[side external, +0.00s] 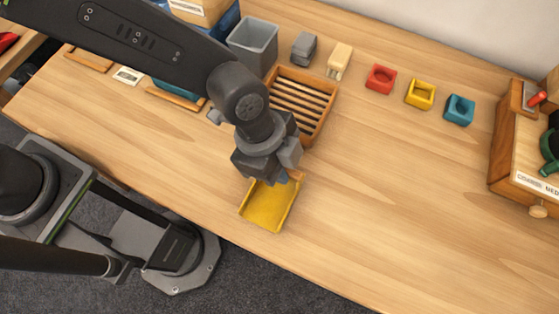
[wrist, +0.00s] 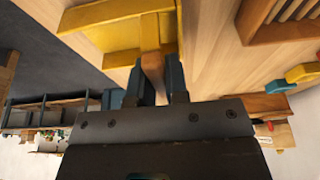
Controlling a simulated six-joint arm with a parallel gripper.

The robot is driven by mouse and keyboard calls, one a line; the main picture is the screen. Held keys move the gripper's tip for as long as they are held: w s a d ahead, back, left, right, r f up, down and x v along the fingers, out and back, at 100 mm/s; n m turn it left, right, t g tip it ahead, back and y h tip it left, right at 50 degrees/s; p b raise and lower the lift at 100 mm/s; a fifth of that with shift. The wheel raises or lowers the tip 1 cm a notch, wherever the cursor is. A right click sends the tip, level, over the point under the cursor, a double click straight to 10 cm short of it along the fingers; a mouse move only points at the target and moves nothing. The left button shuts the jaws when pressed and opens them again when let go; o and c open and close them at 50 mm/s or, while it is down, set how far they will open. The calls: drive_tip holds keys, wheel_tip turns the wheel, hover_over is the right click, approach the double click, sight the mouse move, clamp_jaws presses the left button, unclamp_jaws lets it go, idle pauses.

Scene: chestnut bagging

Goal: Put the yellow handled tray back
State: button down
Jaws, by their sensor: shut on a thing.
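The yellow tray (side external: 268,206) is a shallow open scoop-like pan near the table's front edge in the side external view. It looks empty there. My gripper (side external: 284,178) is at its back end and shut on its short wooden handle. In the wrist view, the dark fingers of my gripper (wrist: 155,72) stand on both sides of the brown handle (wrist: 152,66), with the yellow tray (wrist: 110,15) beyond them. I cannot tell whether the tray touches the table or hangs just above it.
A slatted wooden rack (side external: 325,115) stands just behind my gripper, with a grey bin (side external: 252,48) behind it. Red (side external: 381,79), yellow (side external: 420,94) and teal (side external: 459,110) square holders line the back. A wooden box (side external: 508,150) is at right. The table's middle right is clear.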

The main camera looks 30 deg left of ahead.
drive_tip(key=shift+f, duration=0.15)
drive_tip(key=c, duration=1.1)
unclamp_jaws()
drive_tip(key=v, duration=1.1)
drive_tip(key=shift+a+r, duration=0.2)
drive_tip(key=shift+r, duration=0.5)
